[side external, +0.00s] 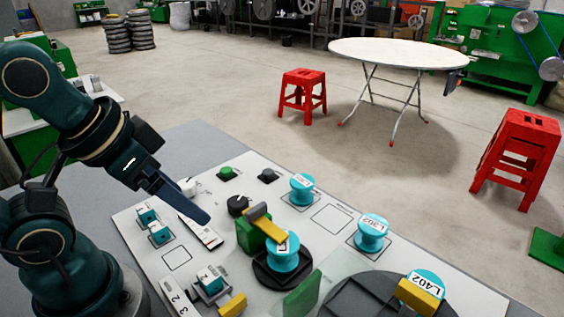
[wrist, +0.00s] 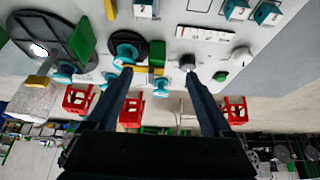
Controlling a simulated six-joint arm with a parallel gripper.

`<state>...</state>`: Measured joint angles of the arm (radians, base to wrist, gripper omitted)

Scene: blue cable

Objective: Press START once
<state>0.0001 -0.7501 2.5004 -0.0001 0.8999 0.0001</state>
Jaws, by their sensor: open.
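A green round button (side external: 226,172) sits on a dark base near the back edge of the white panel (side external: 291,213). A black button (side external: 268,175) is to its right. I cannot read which one is labelled START. The green button also shows in the wrist view (wrist: 220,76), right of my fingers. My gripper (side external: 203,218) is above the left part of the panel, in front of the green button and apart from it. In the wrist view its two fingers (wrist: 158,78) are wide apart, with nothing held between them.
A black knob (side external: 237,205) and a white knob (side external: 188,186) stand near my gripper. Cyan spools (side external: 302,190), a green and yellow clamp (side external: 262,226) and a dark turntable (side external: 362,299) occupy the panel's middle and right. Red stools (side external: 302,92) stand beyond.

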